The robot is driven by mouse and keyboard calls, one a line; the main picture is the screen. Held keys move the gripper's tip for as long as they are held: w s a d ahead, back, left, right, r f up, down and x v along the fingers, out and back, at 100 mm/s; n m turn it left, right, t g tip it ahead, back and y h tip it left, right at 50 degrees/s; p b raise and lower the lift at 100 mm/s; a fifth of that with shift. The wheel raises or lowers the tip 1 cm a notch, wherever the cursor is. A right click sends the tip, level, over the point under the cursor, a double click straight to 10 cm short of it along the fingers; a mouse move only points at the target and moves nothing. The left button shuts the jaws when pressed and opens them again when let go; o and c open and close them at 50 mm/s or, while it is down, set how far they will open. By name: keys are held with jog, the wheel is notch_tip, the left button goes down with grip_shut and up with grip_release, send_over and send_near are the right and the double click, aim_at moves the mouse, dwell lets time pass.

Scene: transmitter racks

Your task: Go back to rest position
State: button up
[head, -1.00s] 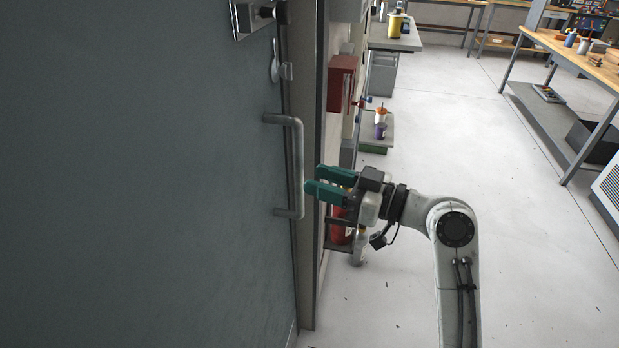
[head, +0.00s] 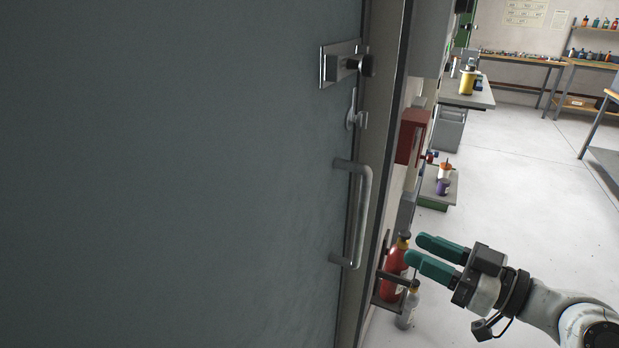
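My gripper (head: 426,254) is at the lower right in the head view, its two green fingers pointing left and apart from each other. Nothing shows between them. It is to the right of the grey door (head: 190,190) and clear of the door's vertical bar handle (head: 363,215). The fingers partly overlap the red extinguisher behind them in the picture. The door looks closed against its frame.
A latch knob (head: 350,63) sits high on the door. A red box (head: 412,137) is on the wall beyond the frame. A red extinguisher (head: 395,270) and a grey bottle (head: 408,308) stand low by the wall. Open floor (head: 520,190) lies to the right.

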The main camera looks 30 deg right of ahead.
jog(key=s+a+f+m+g+h+p, duration=0.15)
jog(key=a+f+g, duration=0.25)
jog(key=f, duration=0.6)
jog(key=s+a+f+m+g+h, duration=0.1)
jog(key=s+a+f+m+g, duration=0.2)
jog(key=f, duration=0.6)
jog(key=s+a+f+g+h, duration=0.1)
jog(key=s+f+g+h, duration=0.3)
jog(key=s+f+g, duration=0.4)
jog(key=s+f+p, duration=0.1)
jog(key=s, duration=0.3)
jog(key=shift+s+a+g, duration=0.3)
